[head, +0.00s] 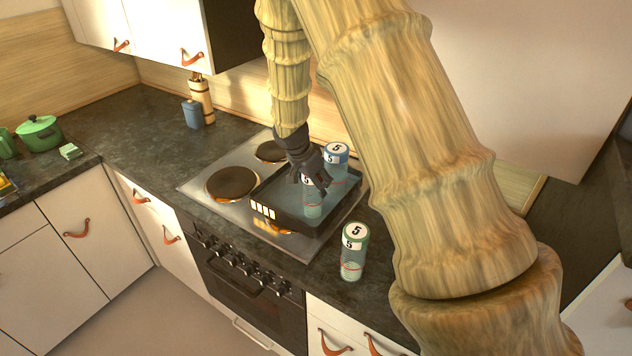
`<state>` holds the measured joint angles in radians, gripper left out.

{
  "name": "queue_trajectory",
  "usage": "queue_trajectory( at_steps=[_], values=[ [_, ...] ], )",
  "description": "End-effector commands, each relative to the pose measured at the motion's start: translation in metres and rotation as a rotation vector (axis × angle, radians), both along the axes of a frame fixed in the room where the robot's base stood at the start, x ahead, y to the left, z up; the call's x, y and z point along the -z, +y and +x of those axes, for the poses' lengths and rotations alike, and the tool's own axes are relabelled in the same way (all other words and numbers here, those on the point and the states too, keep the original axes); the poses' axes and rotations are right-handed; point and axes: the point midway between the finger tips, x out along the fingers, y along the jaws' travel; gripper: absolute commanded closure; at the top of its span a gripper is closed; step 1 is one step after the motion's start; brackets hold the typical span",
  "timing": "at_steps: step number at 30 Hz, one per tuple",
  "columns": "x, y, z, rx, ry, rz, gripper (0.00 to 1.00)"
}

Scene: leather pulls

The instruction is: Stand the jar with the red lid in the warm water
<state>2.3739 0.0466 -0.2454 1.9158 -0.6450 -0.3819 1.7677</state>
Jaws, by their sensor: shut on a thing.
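A dark square tray (328,221) of bluish water sits on the hob. My gripper (311,180) reaches down over the tray and is shut on a clear jar (312,207) with bluish contents. This jar looks upright inside the tray, near its front side. My fingers cover its top, so I cannot see its lid colour, and I cannot tell whether its base touches the tray floor. No red lid shows.
The steel hob (212,204) has dark hotplates (232,183) left of the tray. A blue canister (192,114) and a wooden holder (203,100) stand at the back. A green pot (39,133) is far left. The counter (130,125) between is clear. My arm hides the right side.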

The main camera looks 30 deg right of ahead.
Motion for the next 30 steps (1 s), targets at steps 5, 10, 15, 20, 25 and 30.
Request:
queue_trajectory(
  at_steps=[5,10,15,20,25,30],
  values=[
    [0.0,0.0,0.0,0.0,0.0,0.0,0.17],
    [0.0,0.0,0.0,0.0,0.0,0.0,0.16],
    [0.0,0.0,0.0,-0.001,0.0,0.0,0.16],
    [-0.003,0.0,0.0,-0.001,0.0,0.0,0.16],
    [-0.014,0.005,0.0,-0.002,-0.003,-0.001,0.16],
    [-0.034,0.014,-0.002,-0.001,-0.003,0.0,0.16]
  ],
)
